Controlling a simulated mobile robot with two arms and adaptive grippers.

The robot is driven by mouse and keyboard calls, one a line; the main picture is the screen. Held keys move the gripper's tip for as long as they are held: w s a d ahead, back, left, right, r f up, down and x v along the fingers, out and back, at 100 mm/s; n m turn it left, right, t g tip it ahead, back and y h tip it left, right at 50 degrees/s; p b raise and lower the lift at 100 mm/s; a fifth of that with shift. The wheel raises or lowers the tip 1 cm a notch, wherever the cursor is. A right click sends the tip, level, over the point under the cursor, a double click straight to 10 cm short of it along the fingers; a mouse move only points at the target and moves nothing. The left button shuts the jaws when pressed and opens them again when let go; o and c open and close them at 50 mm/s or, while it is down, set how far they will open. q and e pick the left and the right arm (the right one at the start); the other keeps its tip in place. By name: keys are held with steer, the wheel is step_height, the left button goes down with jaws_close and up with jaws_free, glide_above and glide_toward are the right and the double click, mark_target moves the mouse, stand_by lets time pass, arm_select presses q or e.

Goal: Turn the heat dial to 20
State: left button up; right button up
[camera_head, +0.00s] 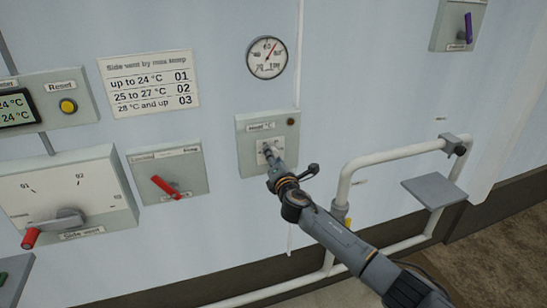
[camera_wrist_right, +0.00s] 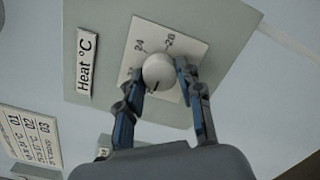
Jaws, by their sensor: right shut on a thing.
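The heat dial (camera_wrist_right: 158,70) is a round pale knob on a white scale plate, on a grey box (camera_head: 246,134) labelled "Heat °C" in the right wrist view. My right gripper (camera_wrist_right: 162,84) is shut on the knob, with one dark finger on each side. In the head view the right gripper (camera_head: 271,158) reaches the box's face and covers most of the dial. A short dark mark shows on the knob's lower edge in the wrist view. My left gripper is out of view.
A side-vent lever (camera_head: 58,222) and a red-handled switch (camera_head: 166,187) are on the wall to the left. A round gauge (camera_head: 267,58) hangs above the heat box. White pipes (camera_head: 390,154) and a small grey shelf (camera_head: 434,192) stand out at the right.

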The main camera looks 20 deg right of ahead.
stand_by(0.4)
steer(key=o, duration=1.2)
steer(key=shift+c, duration=0.2)
steer(key=s, duration=1.2)
steer(key=shift+a, duration=0.3)
steer(key=shift+f, duration=0.1)
